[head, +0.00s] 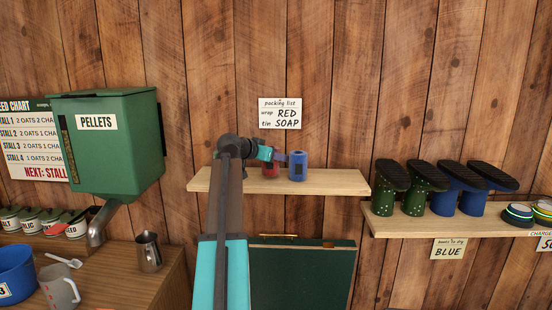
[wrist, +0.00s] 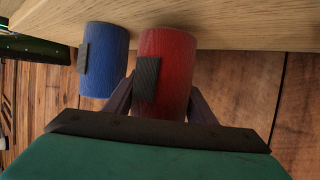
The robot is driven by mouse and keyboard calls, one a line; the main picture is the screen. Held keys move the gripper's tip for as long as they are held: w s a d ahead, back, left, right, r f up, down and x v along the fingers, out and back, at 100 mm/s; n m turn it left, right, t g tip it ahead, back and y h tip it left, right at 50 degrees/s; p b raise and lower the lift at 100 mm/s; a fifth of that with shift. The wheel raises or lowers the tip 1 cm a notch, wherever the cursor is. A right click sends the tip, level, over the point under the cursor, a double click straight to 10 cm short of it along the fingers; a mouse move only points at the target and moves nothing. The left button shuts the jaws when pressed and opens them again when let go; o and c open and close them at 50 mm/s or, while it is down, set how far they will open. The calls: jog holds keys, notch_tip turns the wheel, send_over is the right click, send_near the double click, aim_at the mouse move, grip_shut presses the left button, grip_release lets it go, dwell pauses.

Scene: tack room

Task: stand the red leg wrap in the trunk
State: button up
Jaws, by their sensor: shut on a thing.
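The red leg wrap (head: 270,172) is upright at the wall shelf, partly hidden by my gripper (head: 274,157). In the wrist view the red wrap (wrist: 167,72) sits between the two fingers of my gripper (wrist: 162,100), which are shut on it. Its dark tab faces the camera. Its far end meets the shelf board in that view; I cannot tell if it still rests there. A dark green trunk (head: 302,275) with a brass-coloured fitting on its upper edge shows below the shelf. Its inside is hidden.
A blue wrap (head: 297,166) stands close beside the red one, also in the wrist view (wrist: 102,62). The wooden shelf (head: 335,182) runs above the trunk. A packing list (head: 280,113) reads wrap RED, tin SOAP. Boots (head: 428,190) stand on the right shelf.

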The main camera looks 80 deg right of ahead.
jog(key=shift+d+f+p, duration=0.15)
jog(key=shift+f+p, duration=0.25)
jog(key=shift+f, duration=0.15)
jog(key=shift+f, duration=0.15)
jog(key=o, duration=0.8)
jog(key=shift+r, duration=0.2)
jog(key=shift+w+a, duration=0.2)
jog(key=shift+a, duration=0.05)
jog(key=b+v, duration=0.3)
jog(key=v, duration=0.8)
jog(key=shift+a+r, duration=0.1)
jog(key=shift+r, duration=0.15)
